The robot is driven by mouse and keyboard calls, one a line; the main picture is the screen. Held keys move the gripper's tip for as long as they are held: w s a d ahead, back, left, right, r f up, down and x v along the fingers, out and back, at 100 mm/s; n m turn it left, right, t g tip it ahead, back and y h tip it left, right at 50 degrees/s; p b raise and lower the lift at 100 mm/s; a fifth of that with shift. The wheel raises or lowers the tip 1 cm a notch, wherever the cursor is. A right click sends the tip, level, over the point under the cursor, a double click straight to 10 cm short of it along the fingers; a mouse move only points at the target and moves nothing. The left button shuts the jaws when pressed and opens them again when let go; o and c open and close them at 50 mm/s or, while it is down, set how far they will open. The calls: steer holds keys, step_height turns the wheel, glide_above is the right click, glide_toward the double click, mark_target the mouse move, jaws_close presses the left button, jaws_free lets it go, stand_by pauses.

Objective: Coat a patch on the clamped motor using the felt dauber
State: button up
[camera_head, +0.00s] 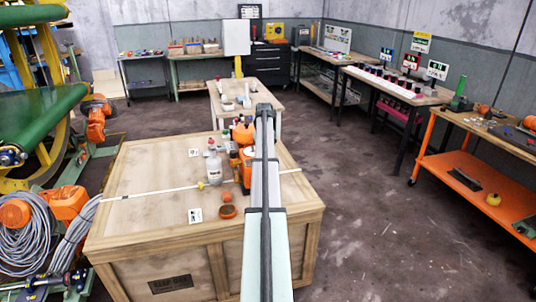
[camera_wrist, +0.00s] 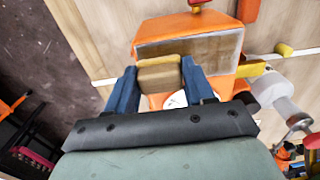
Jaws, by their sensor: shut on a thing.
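In the wrist view my gripper (camera_wrist: 158,72) has its two blue fingers shut on a tan block, which looks like the felt dauber (camera_wrist: 160,76). The orange motor (camera_wrist: 190,24) is just beyond it, with a flat brownish, streaked patch (camera_wrist: 190,50) on its face towards me. The dauber overlaps the lower edge of that patch; I cannot tell whether they touch. In the head view the motor (camera_head: 266,172) stands on the crate, partly behind my arm, which hides my gripper and the dauber. A yellow clamp part (camera_wrist: 252,69) shows beside the motor.
A wooden crate (camera_head: 140,215) bears the work. A white bottle (camera_head: 214,167), an orange lid (camera_head: 227,197), a brown-topped tin (camera_head: 227,211) and a card (camera_head: 195,215) stand or lie left of the motor. The crate's left part is mostly clear.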

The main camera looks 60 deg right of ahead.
mark_target(244, 163)
steer(key=shift+w+a, duration=3.3)
steer(key=shift+a, duration=0.05)
steer(key=shift+w+r, duration=0.1)
steer(key=shift+r, duration=0.1)
step_height(244, 163, up, 8)
steer(key=shift+f, duration=0.15)
